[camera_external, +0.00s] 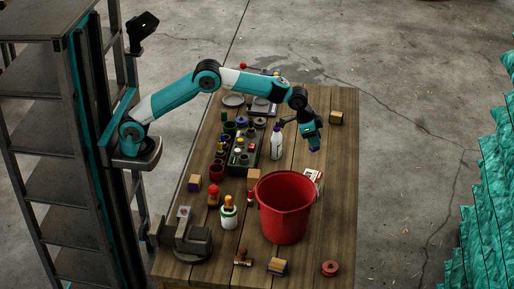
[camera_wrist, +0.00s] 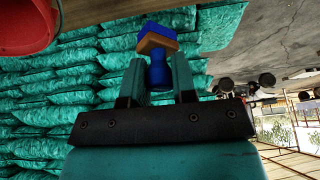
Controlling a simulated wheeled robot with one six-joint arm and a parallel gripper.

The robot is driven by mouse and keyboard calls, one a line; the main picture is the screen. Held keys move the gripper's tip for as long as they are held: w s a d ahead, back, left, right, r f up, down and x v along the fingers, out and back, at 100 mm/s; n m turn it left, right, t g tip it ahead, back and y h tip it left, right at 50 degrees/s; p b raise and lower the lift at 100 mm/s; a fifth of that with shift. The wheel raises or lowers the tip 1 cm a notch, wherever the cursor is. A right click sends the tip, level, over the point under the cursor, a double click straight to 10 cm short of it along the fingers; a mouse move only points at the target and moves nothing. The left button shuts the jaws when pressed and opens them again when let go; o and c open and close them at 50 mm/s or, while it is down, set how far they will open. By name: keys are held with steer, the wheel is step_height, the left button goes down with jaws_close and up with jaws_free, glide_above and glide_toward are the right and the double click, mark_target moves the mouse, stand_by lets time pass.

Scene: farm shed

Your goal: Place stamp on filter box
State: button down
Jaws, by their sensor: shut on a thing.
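A stamp with a blue handle and a wooden, blue-edged base (camera_wrist: 158,40) is held between the fingers of my gripper (camera_wrist: 158,78) in the wrist view. In the external view, my gripper (camera_external: 311,134) is above the right side of the table, with a bit of the blue stamp (camera_external: 314,149) showing below it. A small white box with red marks (camera_external: 314,176), which looks like the filter box, lies below the gripper and toward the camera. The red bucket hides part of it. The stamp is apart from the box, in the air.
The tall red bucket (camera_external: 283,222) stands right beside the white box and also shows in the wrist view (camera_wrist: 25,22). A white bottle (camera_external: 276,143) stands left of my gripper. A dark tray (camera_external: 243,150) holds several small items. A wooden block (camera_external: 336,117) sits near the right edge.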

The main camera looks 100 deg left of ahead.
step_height(320, 180, down, 12)
steer(key=p, duration=0.3)
steer(key=shift+f, duration=0.25)
steer(key=c, duration=0.9)
jaws_free()
steer(key=shift+r, duration=0.25)
steer(key=b+v, duration=0.4)
steer(key=v, duration=0.8)
steer(key=s+a+r+n+g+y, duration=0.1)
steer(key=s+a+r, duration=0.15)
steer(key=s, duration=0.35)
steer(key=s+a+r+n, duration=0.1)
steer(key=s+a+r, duration=0.15)
steer(key=s, duration=0.25)
steer(key=s+a+n+g+y, duration=0.1)
steer(key=s, duration=1)
steer(key=s+a+r+n+g+y, duration=0.1)
steer(key=s+n, duration=0.1)
steer(key=s, duration=0.8)
steer(key=s+a+n+g+y, duration=0.1)
steer(key=s+n, duration=0.1)
steer(key=s, duration=0.9)
steer(key=shift+s+a+r+p, duration=0.2)
steer(key=shift+s+a+p, duration=0.1)
